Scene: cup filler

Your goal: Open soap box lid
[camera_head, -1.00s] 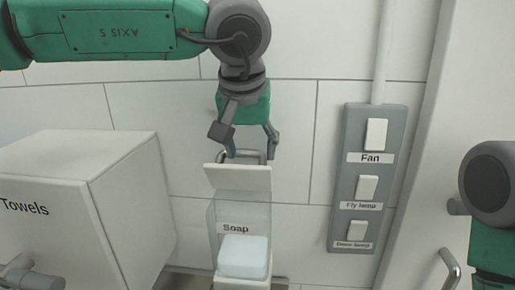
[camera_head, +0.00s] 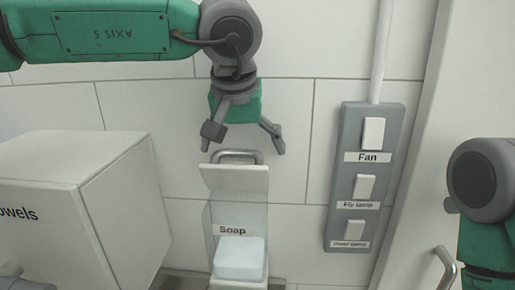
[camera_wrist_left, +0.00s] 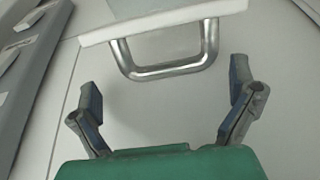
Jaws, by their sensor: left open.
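The soap box (camera_head: 238,216) is a clear box labelled "Soap" on the wall, with a pale block of soap (camera_head: 240,258) at its bottom. Its white lid (camera_head: 234,178) is at the top, tilted, with a metal loop handle (camera_head: 236,155) behind it. My left gripper (camera_head: 243,143) is open and empty just above the handle. In the left wrist view, the handle (camera_wrist_left: 166,71) lies ahead of and between the spread fingers, apart from both.
A white "Towels" box (camera_head: 70,215) stands on the left. A grey switch panel (camera_head: 365,178) with Fan and lamp switches is on the wall to the right. Tiled wall lies between.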

